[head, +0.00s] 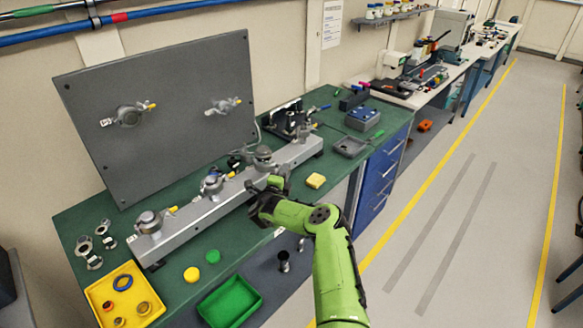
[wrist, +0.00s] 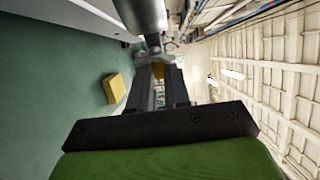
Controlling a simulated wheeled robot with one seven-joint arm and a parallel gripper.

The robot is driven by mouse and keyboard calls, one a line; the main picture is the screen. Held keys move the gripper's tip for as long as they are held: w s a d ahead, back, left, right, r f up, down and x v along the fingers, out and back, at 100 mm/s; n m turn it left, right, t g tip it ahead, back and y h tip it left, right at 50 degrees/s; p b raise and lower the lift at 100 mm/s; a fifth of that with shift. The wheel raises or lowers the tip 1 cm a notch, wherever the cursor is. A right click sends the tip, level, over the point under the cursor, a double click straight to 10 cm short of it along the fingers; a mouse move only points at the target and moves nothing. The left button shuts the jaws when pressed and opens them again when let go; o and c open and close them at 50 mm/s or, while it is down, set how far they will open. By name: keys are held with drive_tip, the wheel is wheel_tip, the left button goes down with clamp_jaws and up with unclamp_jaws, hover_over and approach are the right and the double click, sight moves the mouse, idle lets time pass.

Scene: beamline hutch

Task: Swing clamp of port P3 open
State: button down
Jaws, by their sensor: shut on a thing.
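A grey rail (head: 190,217) on the green bench carries several metal ports with clamps. The port clamp (head: 264,154) nearest my gripper is on the right half of the rail; I cannot read its label, so I cannot confirm it is P3. My gripper (head: 276,186) is at the rail's front side, just below this clamp. A grey metal cylinder (wrist: 143,15) is right beyond the fingertips. My fingers hide most of the lever.
Another clamped port (head: 212,184) is to the left on the rail. A grey panel (head: 160,120) stands behind. A yellow tray (head: 92,298) and green tray (head: 229,302) are in front.

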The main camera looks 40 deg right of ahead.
idle(0.4)
drive_tip(key=c, duration=1.1)
unclamp_jaws()
drive_tip(key=shift+a, duration=0.1)
drive_tip(key=p+v, duration=0.1)
drive_tip(key=v, duration=1.4)
drive_tip(key=shift+s+a+p, duration=0.2)
drive_tip(key=shift+a+p, duration=0.15)
drive_tip(key=shift+p, duration=0.05)
